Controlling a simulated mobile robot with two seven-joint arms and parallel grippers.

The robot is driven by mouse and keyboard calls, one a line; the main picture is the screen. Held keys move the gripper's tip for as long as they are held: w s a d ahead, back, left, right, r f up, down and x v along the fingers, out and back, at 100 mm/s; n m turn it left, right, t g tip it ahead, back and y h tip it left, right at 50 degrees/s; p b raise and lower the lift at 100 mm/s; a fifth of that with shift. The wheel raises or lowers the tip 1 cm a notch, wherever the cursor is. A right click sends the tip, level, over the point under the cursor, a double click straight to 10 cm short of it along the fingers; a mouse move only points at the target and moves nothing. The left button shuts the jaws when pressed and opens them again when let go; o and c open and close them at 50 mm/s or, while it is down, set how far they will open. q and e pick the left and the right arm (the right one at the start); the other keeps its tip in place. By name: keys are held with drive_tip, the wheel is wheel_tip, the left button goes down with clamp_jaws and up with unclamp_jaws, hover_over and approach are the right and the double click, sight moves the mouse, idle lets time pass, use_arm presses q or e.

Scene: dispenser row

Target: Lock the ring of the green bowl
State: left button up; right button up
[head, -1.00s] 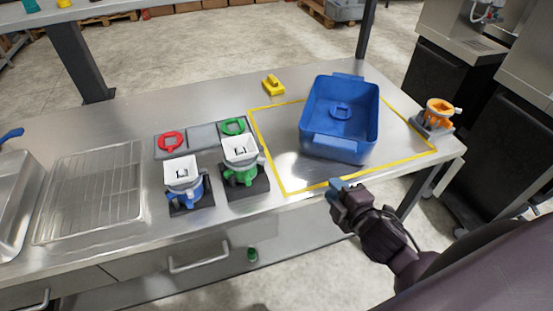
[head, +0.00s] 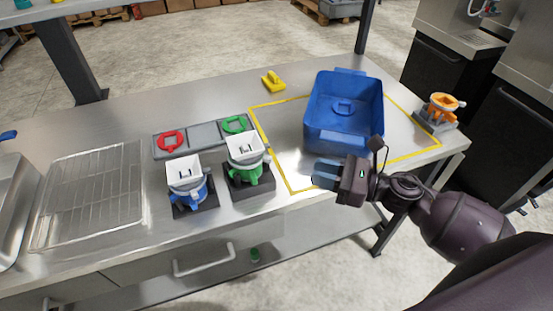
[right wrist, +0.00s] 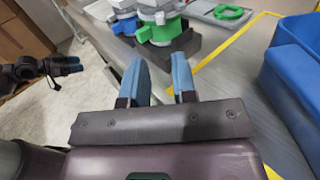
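The green bowl (head: 245,174) stands on a dark base near the table's front edge, with a white square hopper (head: 243,148) on it. A light ring with a short handle seems to sit below the hopper; its lock position is too small to tell. The green bowl also shows in the right wrist view (right wrist: 163,30), beyond the fingertips. My right gripper (head: 322,174) is right of the bowl, apart from it, by the table's front edge. Its blue fingers stand apart and empty in the right wrist view (right wrist: 160,70). My left gripper (right wrist: 68,65) shows only there, far left, its opening unclear.
A blue-bowl dispenser (head: 188,192) stands left of the green one. Behind them a grey tray (head: 203,135) holds a red ring (head: 171,140) and a green ring (head: 235,124). A blue crate (head: 345,137) stands inside yellow tape. An orange dispenser (head: 441,108) is far right.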

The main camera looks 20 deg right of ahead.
sight(268, 159)
drive_tip(key=shift+p+x, duration=1.2)
drive_tip(key=shift+x, duration=4.05)
clamp_jaws()
